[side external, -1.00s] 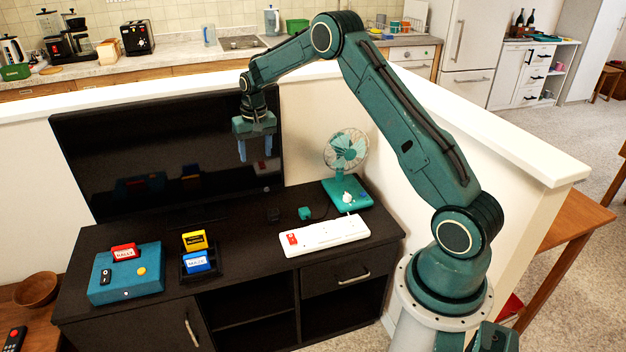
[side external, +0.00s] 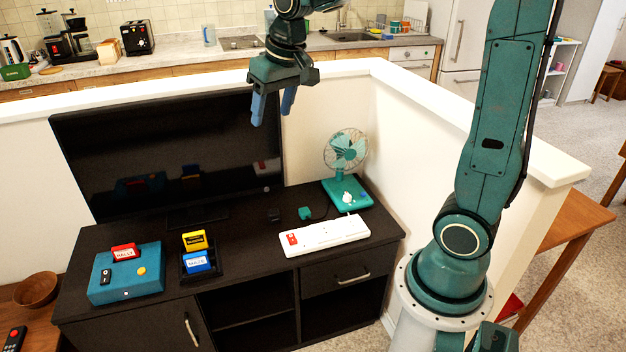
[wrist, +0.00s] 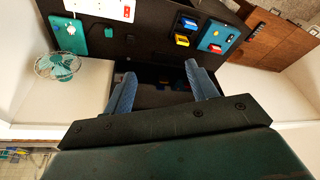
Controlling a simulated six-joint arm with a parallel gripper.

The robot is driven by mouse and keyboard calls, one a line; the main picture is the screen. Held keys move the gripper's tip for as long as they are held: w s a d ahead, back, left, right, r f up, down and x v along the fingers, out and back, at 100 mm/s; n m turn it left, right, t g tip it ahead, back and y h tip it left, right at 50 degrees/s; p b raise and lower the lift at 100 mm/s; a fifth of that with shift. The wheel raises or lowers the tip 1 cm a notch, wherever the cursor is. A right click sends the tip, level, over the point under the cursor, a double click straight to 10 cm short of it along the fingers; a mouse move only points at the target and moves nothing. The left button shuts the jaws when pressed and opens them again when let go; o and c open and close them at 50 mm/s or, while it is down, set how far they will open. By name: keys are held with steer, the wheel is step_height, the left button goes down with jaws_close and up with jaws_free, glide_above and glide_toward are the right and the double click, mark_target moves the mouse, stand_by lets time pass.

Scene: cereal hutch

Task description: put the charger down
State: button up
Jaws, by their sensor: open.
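My gripper (side external: 271,117) is open and empty, high in front of the television's upper right part. Its two blue fingers (wrist: 162,85) stand wide apart in the wrist view, with nothing between them. A small black block (side external: 273,215), which looks like the charger, sits on the dark cabinet top near the television's right end. It is hard to make out against the dark surface. A small teal plug-like block (side external: 305,213) lies to its right, near a dark cord; it also shows in the wrist view (wrist: 108,32). My gripper is well above both and touches neither.
A white power strip (side external: 325,236) with a red switch lies at the cabinet's front right. A teal fan (side external: 347,192) stands behind it. A teal console (side external: 126,276) and a black holder with yellow and blue cartridges (side external: 197,263) sit left. The television (side external: 165,150) and low wall border the back.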

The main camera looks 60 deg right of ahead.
steer(key=s+a+n+t, duration=0.1)
steer(key=s+a, duration=0.2)
steer(key=s, duration=0.7)
steer(key=s+a+n+t, duration=0.1)
steer(key=s+a+n, duration=0.1)
steer(key=s, duration=0.8)
steer(key=shift+a+f+y, duration=0.3)
steer(key=shift+a+f, duration=0.15)
steer(key=shift+a, duration=0.4)
